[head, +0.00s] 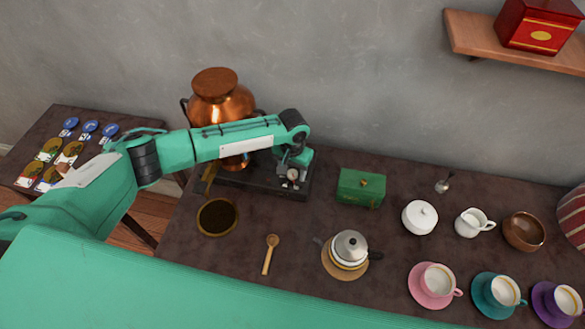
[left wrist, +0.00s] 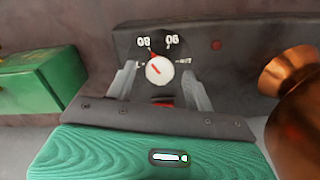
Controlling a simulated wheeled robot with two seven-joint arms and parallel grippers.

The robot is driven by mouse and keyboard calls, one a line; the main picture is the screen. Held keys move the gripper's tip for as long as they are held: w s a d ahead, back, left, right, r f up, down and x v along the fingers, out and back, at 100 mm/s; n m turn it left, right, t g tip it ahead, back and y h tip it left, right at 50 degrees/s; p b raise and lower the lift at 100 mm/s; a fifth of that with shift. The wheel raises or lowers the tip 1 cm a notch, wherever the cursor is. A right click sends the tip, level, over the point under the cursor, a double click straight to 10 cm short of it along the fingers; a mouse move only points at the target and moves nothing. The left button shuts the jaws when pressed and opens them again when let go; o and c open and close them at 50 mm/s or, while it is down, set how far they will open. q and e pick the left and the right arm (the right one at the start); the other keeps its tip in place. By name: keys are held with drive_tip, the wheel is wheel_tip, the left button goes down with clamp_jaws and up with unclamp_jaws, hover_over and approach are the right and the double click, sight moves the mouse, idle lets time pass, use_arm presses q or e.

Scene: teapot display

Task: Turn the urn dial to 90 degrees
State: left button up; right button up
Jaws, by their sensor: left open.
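The copper urn (head: 220,105) stands on a dark base (head: 240,180) at the back left of the table, partly behind my left arm. Its white round dial (head: 293,174) is on the base's right part. In the left wrist view the dial (left wrist: 159,70) has a red pointer line slanting to the upper left, with number marks around it that look upside down. My left gripper (left wrist: 159,84) is open, with one finger on each side of the dial; I cannot tell whether they touch it. It also shows in the head view (head: 294,167). My right gripper is not in view.
A green box (head: 361,188) stands right of the base. A dark round dish (head: 217,217), a wooden spoon (head: 270,254) and a small teapot (head: 348,248) are in front. Cups, a white pot (head: 420,217) and a brown bowl (head: 524,231) fill the right side.

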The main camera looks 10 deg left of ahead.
use_arm(q)
drive_tip(key=shift+f, duration=0.3)
drive_tip(key=c, duration=1)
drive_tip(key=shift+o, duration=0.2)
